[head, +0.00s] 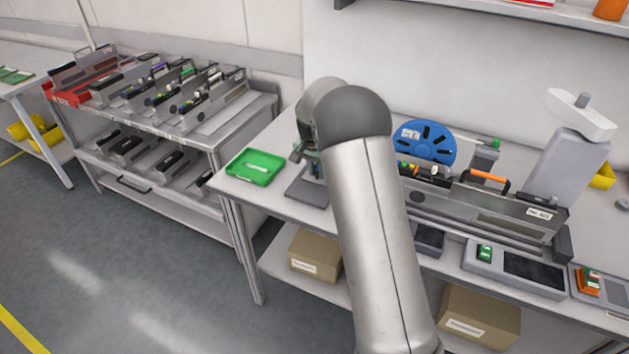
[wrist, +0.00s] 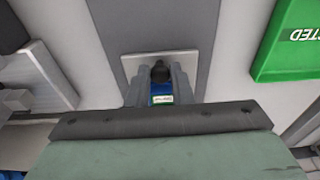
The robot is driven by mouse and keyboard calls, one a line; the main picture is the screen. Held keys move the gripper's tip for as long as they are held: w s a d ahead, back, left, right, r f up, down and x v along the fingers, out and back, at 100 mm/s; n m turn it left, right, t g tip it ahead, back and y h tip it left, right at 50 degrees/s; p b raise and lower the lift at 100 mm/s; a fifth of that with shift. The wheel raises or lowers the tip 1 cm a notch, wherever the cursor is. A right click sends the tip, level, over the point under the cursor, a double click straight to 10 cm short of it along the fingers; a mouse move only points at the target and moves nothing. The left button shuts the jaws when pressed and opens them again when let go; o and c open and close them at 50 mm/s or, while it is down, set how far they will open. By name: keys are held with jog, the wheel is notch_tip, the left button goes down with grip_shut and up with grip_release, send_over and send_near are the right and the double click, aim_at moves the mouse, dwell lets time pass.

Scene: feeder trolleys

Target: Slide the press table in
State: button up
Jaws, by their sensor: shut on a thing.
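In the wrist view, a light grey plate, which looks like the press table (wrist: 135,64), lies over a darker grey base (wrist: 150,20). A dark round knob (wrist: 160,73) stands at its near edge. My gripper (wrist: 160,78) is shut on this knob, with a finger on each side. A small blue part (wrist: 162,88) with a pale label shows between the fingers; the label is too small to read. In the head view, the grey base (head: 308,191) shows on the bench, left of my arm. My arm hides most of the press there.
A green tray (head: 255,167) lies left of the base; it is close at the right in the wrist view (wrist: 290,45). A long feeder (head: 480,215) with an orange handle and a blue reel (head: 427,142) are right of my arm. A loaded trolley (head: 190,118) stands left.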

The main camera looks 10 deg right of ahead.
jog(key=shift+w+d+r+p, duration=0.1)
jog(key=shift+w+d+p, duration=0.45)
jog(key=shift+w+d, duration=0.7)
jog(key=o, duration=0.7)
jog(key=shift+w+a, duration=0.1)
jog(key=shift+a, duration=0.05)
jog(key=shift+s+a+r+p, duration=0.25)
jog(key=shift+r+p, duration=0.25)
jog(key=shift+r, duration=0.65)
jog(key=shift+s+a+r+p, duration=0.25)
jog(key=shift+r+p, duration=0.25)
jog(key=shift+r, duration=0.6)
jog(key=shift+s+a+r+p, duration=0.15)
jog(key=shift+s+r+p, duration=0.25)
jog(key=shift+r, duration=0.75)
jog(key=shift+w, duration=0.1)
